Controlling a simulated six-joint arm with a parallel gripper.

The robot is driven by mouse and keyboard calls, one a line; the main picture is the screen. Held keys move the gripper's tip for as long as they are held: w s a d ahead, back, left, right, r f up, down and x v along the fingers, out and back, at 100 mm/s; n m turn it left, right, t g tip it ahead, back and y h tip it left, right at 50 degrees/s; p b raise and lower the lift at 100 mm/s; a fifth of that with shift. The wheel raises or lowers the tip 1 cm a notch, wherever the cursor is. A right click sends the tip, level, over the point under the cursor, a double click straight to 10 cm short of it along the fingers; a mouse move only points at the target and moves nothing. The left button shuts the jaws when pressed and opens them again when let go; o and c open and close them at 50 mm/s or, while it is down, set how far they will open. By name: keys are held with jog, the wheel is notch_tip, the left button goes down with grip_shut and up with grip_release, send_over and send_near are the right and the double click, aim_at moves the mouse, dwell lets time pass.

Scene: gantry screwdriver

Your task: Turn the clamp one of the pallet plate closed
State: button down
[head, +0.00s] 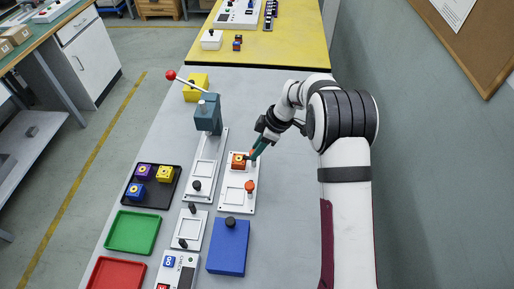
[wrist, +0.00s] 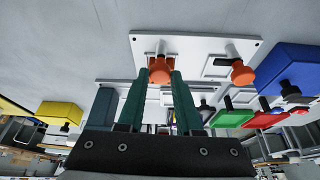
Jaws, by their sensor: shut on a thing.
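The white pallet plate (head: 237,202) lies flat on the grey table and also fills the upper middle of the wrist view (wrist: 205,43). It carries two orange clamp knobs. My gripper (head: 254,156) is at the plate's far end, its teal fingers shut on the far clamp knob (wrist: 160,69). The near clamp knob (head: 250,186) stands free; it also shows in the wrist view (wrist: 241,73). An orange block (head: 238,160) with a yellow top sits in the far pocket, just left of my fingers. The near pocket is empty. The held clamp's exact angle is hard to tell.
A lever press (head: 208,115) with a red ball handle stands left of the plate. A blue box (head: 229,248) with a black knob is just in front. A black tray (head: 151,190) with blocks and a green tray (head: 132,231) lie further left. The table right of the plate is clear.

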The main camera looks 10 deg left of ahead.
jog(key=shift+d+n, duration=0.1)
jog(key=shift+n, duration=0.4)
jog(key=shift+f, duration=0.1)
jog(key=c, duration=0.6)
grip_release()
jog(key=v, duration=1.5)
jog(key=shift+w+r, duration=0.35)
jog(key=shift+r, duration=0.1)
